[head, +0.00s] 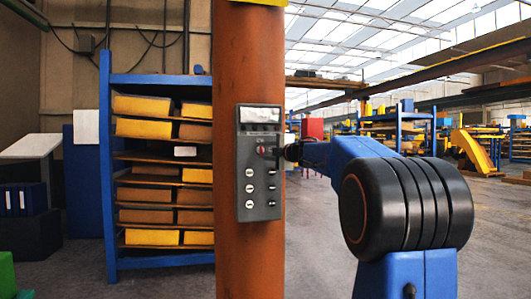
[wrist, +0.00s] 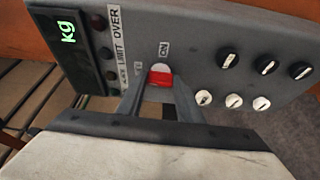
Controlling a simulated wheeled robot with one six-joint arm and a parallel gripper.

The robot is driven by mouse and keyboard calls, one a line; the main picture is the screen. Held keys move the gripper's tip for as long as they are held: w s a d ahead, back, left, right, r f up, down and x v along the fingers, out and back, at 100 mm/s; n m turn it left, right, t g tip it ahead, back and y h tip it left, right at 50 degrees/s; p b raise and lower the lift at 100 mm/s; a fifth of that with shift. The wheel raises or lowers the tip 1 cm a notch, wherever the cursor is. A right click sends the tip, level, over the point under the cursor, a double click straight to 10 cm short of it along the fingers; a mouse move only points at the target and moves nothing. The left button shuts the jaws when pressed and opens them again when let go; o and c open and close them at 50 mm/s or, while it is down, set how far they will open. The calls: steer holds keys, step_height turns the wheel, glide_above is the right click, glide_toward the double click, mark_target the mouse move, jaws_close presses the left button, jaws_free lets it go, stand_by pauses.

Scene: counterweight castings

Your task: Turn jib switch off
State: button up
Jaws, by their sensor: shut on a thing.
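The grey control panel (head: 245,207) is fixed to an orange-brown column and shows in the wrist view (wrist: 200,40) from close up. The jib switch (wrist: 160,78) is a small red piece with a pale top, below the word ON. In the head view the switch is a tiny red spot (head: 261,149). My gripper (head: 273,151) reaches the panel from the right. In the wrist view its two grey fingers (wrist: 158,95) are shut on the switch, one at each side. The fingers hide its lower part, and I cannot tell its set position.
Several black and white knobs (wrist: 267,65) sit right of the switch. A lit display reading kg (wrist: 68,28) is at the left. The column (head: 250,60) stands behind the panel. A blue rack (head: 108,170) with yellow boxes stands left of it.

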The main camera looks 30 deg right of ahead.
steer(key=shift+f, duration=0.1)
stand_by(0.3)
steer(key=o, duration=1.1)
steer(key=shift+s+d, duration=0.1)
steer(key=shift+s, duration=0.45)
steer(key=s, duration=0.5)
steer(key=s+d, duration=0.1)
steer(key=s, duration=1)
steer(key=shift+s+d, duration=0.1)
steer(key=shift+d, duration=0.25)
steer(key=shift+a, duration=0.1)
